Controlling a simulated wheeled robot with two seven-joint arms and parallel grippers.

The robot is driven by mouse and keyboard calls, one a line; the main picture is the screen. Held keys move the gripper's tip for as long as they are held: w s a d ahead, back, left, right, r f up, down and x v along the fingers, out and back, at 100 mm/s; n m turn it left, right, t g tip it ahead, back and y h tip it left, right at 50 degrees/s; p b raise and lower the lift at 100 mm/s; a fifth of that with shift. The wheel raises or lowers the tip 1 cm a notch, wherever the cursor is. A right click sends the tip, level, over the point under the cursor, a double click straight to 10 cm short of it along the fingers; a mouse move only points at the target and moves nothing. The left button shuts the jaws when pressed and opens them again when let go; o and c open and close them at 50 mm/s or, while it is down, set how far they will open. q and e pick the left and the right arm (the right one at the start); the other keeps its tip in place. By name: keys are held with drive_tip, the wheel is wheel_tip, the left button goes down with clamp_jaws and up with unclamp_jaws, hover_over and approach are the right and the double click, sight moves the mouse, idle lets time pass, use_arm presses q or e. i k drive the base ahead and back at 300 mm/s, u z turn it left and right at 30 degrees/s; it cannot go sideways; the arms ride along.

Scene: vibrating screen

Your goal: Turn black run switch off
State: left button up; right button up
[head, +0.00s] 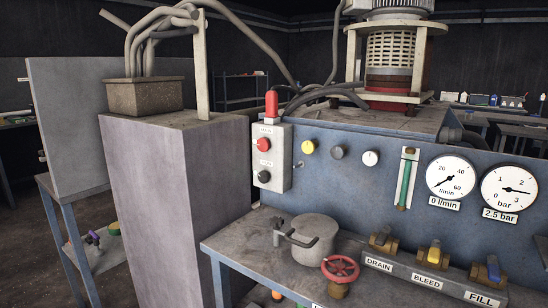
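A light grey switch box (271,158) is fixed at the left end of the blue panel. The black run switch (264,176) is the lower knob on the front of this box. A small label above it is too small to read surely. A red knob (263,144) sits higher on the same box, under its own label. The black knob's exact turn position is too small to tell. Neither of my grippers shows in the head view, and nothing visible touches the box.
A grey pillar (170,200) stands close left of the box. The blue panel (340,200) carries yellow, black and white buttons and two gauges (451,177). Below, a bench holds a lidded pot (312,238), a red handwheel (340,268) and several valves. Space before the box looks clear.

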sight(264, 177)
drive_tip(key=k, duration=1.25)
drive_tip(key=u, duration=0.9)
drive_tip(key=i, duration=0.95)
drive_tip(key=u, duration=0.8)
drive_tip(key=i, duration=1.65)
drive_tip(key=z, duration=1.3)
drive_tip(key=i, duration=0.95)
drive_tip(key=z, duration=1.05)
